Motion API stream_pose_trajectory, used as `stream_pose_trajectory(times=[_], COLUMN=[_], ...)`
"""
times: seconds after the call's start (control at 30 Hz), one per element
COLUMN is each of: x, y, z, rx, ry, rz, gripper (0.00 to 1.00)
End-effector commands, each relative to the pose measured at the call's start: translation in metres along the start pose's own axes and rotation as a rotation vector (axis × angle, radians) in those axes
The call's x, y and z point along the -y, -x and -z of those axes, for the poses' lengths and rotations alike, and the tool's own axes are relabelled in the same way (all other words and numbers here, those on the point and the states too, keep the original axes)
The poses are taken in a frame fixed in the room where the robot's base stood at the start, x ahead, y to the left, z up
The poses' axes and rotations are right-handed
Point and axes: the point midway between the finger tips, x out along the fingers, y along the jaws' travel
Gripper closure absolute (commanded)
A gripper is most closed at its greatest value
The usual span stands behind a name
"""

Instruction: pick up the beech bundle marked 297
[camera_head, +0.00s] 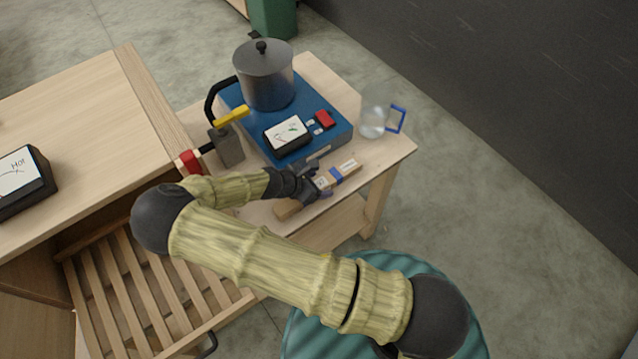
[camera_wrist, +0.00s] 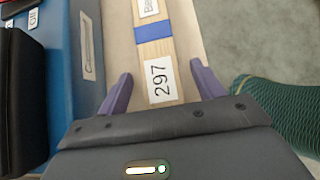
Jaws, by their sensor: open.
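The beech bundle marked 297 (camera_wrist: 154,52) is a pale wooden strip with a blue band and a white label reading 297. In the head view the bundle (camera_head: 347,171) lies on the small wooden table, in front of the blue unit and partly hidden by my gripper. My gripper (camera_wrist: 163,84) is open, with one purple finger on each side of the bundle near the 297 label. In the head view my gripper (camera_head: 319,187) is over the bundle. I cannot tell whether the fingers touch it.
A blue hotplate unit (camera_head: 333,143) carrying a steel pot (camera_head: 265,76) stands just behind the bundle. A clear jug (camera_head: 374,112) with a blue handle is at the table's right corner. A grey block (camera_head: 229,147) with a yellow-handled tool is at left. A ribbed teal object (camera_head: 307,323) is in front.

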Motion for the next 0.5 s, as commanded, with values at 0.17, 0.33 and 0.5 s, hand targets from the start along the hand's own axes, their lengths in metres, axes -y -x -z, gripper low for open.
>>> stream_pose_trajectory(times=[0.17,0.33,0.5], x=[0.0,-0.0001,-0.0001], y=[-0.0096,-0.0094,-0.0092], z=[0.0004,0.0008,0.0007], rx=[0.0,0.0,0.0], ry=[0.0,0.0,0.0], rz=[-0.001,-0.001,-0.001], gripper=[0.33,0.33,0.33])
